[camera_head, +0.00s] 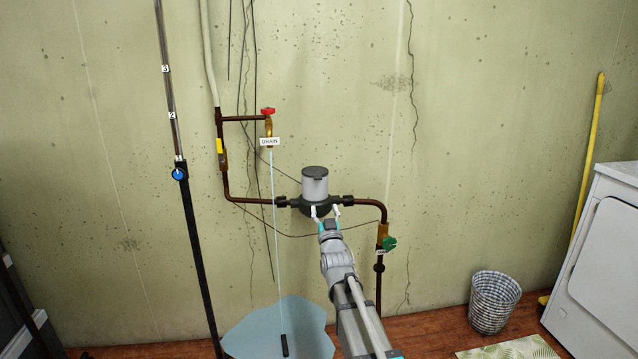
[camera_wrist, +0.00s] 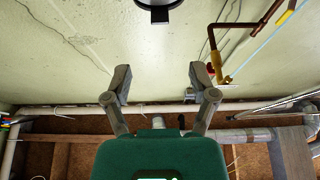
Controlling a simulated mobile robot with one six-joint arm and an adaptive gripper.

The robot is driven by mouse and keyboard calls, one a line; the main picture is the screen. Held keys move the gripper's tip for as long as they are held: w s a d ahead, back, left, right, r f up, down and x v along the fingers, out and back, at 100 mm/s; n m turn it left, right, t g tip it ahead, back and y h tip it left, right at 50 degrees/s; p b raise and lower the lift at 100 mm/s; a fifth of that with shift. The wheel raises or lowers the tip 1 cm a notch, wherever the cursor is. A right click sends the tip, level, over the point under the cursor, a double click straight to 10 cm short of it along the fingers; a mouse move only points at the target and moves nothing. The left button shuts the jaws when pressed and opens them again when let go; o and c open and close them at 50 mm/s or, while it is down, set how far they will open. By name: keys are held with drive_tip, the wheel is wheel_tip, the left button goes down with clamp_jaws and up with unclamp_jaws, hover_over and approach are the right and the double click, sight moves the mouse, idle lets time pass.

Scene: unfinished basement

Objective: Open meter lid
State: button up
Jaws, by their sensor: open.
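The water meter (camera_head: 315,188) is a light grey cylinder on a dark body, set in the copper pipe on the wall. Its dark grey lid (camera_head: 315,171) lies closed on top. My gripper (camera_head: 325,212) is in front of the meter's lower part, fingers pointing up; I cannot tell whether they touch it. In the wrist view my gripper (camera_wrist: 160,80) has its two fingers spread wide with nothing between them. A dark round part (camera_wrist: 158,14), probably of the meter, is cut off at the top edge there, beyond the fingertips.
A red-handled drain valve (camera_head: 268,111) with a label is up and left of the meter. A green-handled valve (camera_head: 389,244) is low on the right pipe. A black pole (camera_head: 194,250) stands left. A basket (camera_head: 494,302) and a white appliance (camera_head: 606,260) are at right.

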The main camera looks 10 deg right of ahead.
sight(318, 177)
drive_tip(key=p+x, duration=0.5)
drive_tip(key=x, duration=0.9)
drive_tip(key=shift+f, duration=0.1)
drive_tip(key=shift+s, duration=0.1)
